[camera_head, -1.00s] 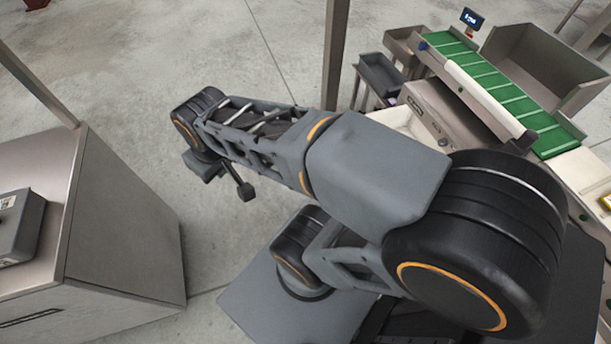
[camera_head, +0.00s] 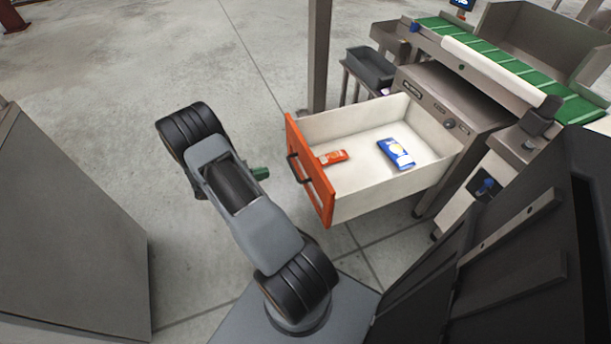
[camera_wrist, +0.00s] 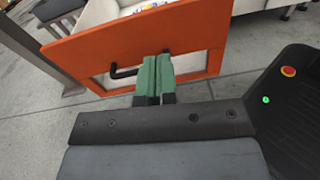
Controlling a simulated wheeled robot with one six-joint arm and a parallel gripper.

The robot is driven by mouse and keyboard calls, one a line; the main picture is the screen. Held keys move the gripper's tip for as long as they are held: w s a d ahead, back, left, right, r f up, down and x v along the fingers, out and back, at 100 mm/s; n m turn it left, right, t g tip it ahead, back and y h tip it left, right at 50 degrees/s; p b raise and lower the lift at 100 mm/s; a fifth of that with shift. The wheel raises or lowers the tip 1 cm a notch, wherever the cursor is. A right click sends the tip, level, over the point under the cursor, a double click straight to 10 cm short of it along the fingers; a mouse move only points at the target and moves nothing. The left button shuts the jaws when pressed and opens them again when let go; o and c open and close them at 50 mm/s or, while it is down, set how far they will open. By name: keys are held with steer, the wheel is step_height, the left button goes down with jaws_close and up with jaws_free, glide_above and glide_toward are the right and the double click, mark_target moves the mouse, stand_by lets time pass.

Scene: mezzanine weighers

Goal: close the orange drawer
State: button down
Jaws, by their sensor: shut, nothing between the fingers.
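The orange drawer (camera_head: 290,135) stands pulled far out of the machine, its orange front facing left toward my arm. A dark bar handle (camera_head: 299,168) is on that front. Inside lie a blue packet (camera_head: 395,154) and a small red-orange packet (camera_head: 332,157). My gripper (camera_head: 261,174) has green fingers and sits just left of the drawer front. In the wrist view the shut green fingers (camera_wrist: 157,75) point at the orange front (camera_wrist: 196,30), right beside the handle (camera_wrist: 124,73). I cannot tell whether they touch it.
The machine (camera_head: 450,100) with a green conveyor belt (camera_head: 490,66) stands behind the drawer. A grey metal post (camera_head: 318,60) rises behind the drawer, and a metal cabinet (camera_head: 65,230) stands at the left. Bare floor (camera_head: 200,60) lies between them.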

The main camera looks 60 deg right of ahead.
mark_target(312, 164)
steer(key=shift+n+h, duration=0.7)
steer(key=s+d+f+b, duration=0.1)
steer(key=s+d, duration=0.1)
steer(key=d, duration=0.2)
steer(key=s+d+f+b, duration=0.1)
steer(key=s+d, duration=0.2)
steer(key=d, duration=0.1)
steer(key=s+d+f+b, duration=0.1)
steer(key=s+d, duration=0.2)
steer(key=d, duration=0.1)
steer(key=shift+s+d+f, duration=0.25)
steer(key=shift+f, duration=0.1)
steer(key=shift+d, duration=0.1)
